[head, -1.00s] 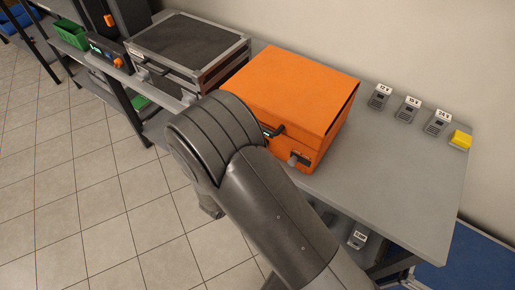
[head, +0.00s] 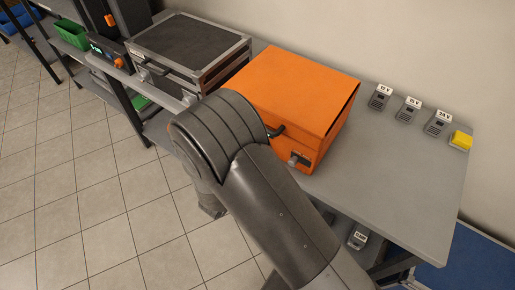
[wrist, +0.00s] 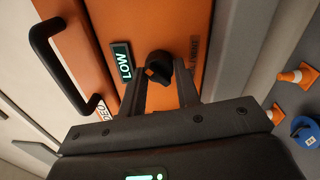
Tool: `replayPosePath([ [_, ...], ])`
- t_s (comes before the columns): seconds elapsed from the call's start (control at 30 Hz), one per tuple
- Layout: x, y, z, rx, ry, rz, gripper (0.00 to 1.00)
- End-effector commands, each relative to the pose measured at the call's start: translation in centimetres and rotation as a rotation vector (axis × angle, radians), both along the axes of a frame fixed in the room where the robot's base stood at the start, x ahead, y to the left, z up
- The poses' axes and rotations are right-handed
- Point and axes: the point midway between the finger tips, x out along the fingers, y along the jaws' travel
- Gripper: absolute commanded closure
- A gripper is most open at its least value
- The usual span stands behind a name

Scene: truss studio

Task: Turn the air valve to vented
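The orange case (head: 290,90) stands on the grey bench. In the wrist view its orange front (wrist: 112,22) fills the middle. The air valve (wrist: 159,67) there is a dark round knob with an orange mark. A dark label reading LOW (wrist: 122,62) is left of it, and lettering that seems to read VENT (wrist: 190,66) is right of it. My gripper (wrist: 160,76) is open, with one finger on each side of the knob. Orange shows between fingers and knob; I cannot tell whether they touch. In the head view my arm hides most of the gripper.
The case's black handle (wrist: 62,68) juts out left of my gripper. Small traffic cones (wrist: 298,75) and a blue round object (wrist: 305,132) are at right. A grey-edged flight case (head: 190,50) stands left of the orange case. Bench space right of it is clear, with small labelled devices (head: 436,124) behind.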

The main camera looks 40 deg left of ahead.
Motion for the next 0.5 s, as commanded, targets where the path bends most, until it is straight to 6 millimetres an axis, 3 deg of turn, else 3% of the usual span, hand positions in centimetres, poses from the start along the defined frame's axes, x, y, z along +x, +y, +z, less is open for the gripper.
replayPosePath([
  [0.27, 0.01, -0.03, -0.04, -0.001, 0.001, 0.0, 0.49],
  [0.5, -0.08, 0.0, -0.02, -0.001, 0.001, 0.0, 0.49],
])
